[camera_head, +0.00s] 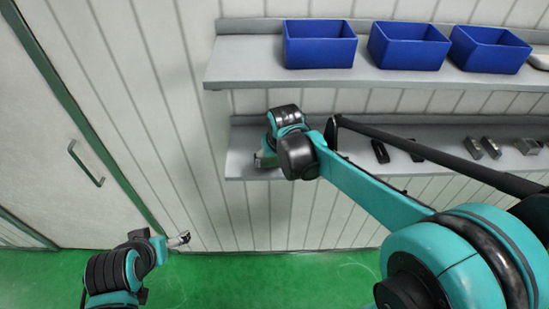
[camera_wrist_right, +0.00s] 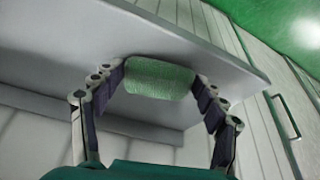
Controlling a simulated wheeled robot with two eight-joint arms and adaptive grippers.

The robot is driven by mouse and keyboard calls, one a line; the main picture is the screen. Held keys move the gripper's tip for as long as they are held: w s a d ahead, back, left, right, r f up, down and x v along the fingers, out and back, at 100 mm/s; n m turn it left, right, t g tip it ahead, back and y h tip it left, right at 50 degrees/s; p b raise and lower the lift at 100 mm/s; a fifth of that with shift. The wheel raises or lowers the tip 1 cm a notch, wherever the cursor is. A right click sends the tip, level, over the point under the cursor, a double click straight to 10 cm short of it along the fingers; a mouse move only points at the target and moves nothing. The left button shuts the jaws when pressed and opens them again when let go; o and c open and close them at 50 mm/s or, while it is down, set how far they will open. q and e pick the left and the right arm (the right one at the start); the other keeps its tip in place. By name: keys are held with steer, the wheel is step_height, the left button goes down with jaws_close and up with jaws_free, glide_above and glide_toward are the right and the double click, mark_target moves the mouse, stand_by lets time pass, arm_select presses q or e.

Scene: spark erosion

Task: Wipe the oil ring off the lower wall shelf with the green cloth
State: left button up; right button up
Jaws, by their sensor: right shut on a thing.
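The lower wall shelf (camera_head: 240,148) is a grey ledge on the panelled wall, below a second shelf. My right gripper (camera_head: 265,159) is at its left end, largely covered by my own wrist in the head view. In the right wrist view the gripper (camera_wrist_right: 160,82) is shut on the green cloth (camera_wrist_right: 158,77), a rolled, pale green pad between the two fingers. The cloth is at the grey shelf surface (camera_wrist_right: 215,50); I cannot tell whether it touches. I see no oil ring in either view. My left gripper (camera_head: 180,240) is low at the left, apart from the shelf, too small to judge.
Blue bins (camera_head: 320,45) stand on the upper shelf (camera_head: 240,65), above my right wrist. Dark clamps (camera_head: 381,151) and metal blocks (camera_head: 473,147) lie farther right on the lower shelf. A door with a handle (camera_head: 86,165) is at left. The green floor (camera_head: 210,280) is clear.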

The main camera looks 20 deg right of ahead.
steer(key=shift+r+p, duration=2.1)
steer(key=shift+r, duration=0.9)
steer(key=shift+r+p, duration=1.05)
steer(key=shift+r, duration=0.5)
